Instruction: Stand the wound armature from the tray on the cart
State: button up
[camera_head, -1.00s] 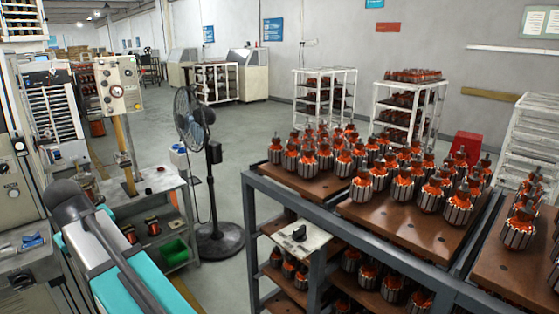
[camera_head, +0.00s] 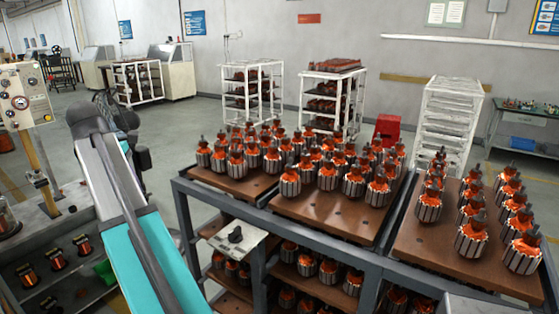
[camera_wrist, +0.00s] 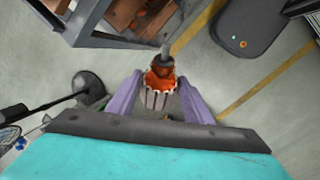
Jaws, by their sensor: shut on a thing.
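In the wrist view my gripper (camera_wrist: 160,88) has its purple fingers shut on a wound armature (camera_wrist: 161,80), with orange windings, a ribbed silver core and a shaft. It is held in the air above the floor. The cart (camera_head: 372,262) is a dark grey frame with brown boards, at the centre and right of the head view. Many wound armatures stand upright on its top boards. The right board (camera_head: 425,240) carries two rows with bare wood between and in front of them. My gripper is outside the head view. I cannot make out the tray.
A small switch panel (camera_head: 235,237) sticks out from the cart's front left. A bench (camera_head: 75,235) with parts stands at the left. The middle board has bare wood at its front. White racks (camera_head: 250,92) and a red bin (camera_head: 388,130) stand behind the cart.

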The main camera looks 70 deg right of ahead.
jog(key=s+d+r+n+g+h+p, duration=0.25)
jog(key=s+d+r, duration=0.65)
jog(key=s+d, duration=0.5)
jog(key=s+d+r+n+g+h, duration=0.1)
jog(key=s+d+r+g, duration=0.1)
jog(key=s+r, duration=0.5)
jog(key=s+d+r+n+g+h, duration=0.1)
jog(key=s+d+r+g+h, duration=0.15)
jog(key=s, duration=0.95)
jog(key=s+f+m+g+y+b, duration=0.1)
jog(key=s+f, duration=0.3)
jog(key=s, duration=0.4)
jog(key=s+f+m+g+y+b, duration=0.1)
jog(key=s+f+m+g+b, duration=0.1)
jog(key=s, duration=0.7)
notch_tip(320, 180, down, 2)
jog(key=shift+s+a+f+m+g+y+b, duration=0.15)
jog(key=shift+s+a+m+g+y+b, duration=0.25)
jog(key=shift+g, duration=0.3)
jog(key=shift+w+f+b, duration=0.2)
jog(key=shift+f+b, duration=0.15)
jog(key=shift+f+b, duration=1.85)
jog(key=shift+b, duration=0.7)
jog(key=shift+f, duration=0.1)
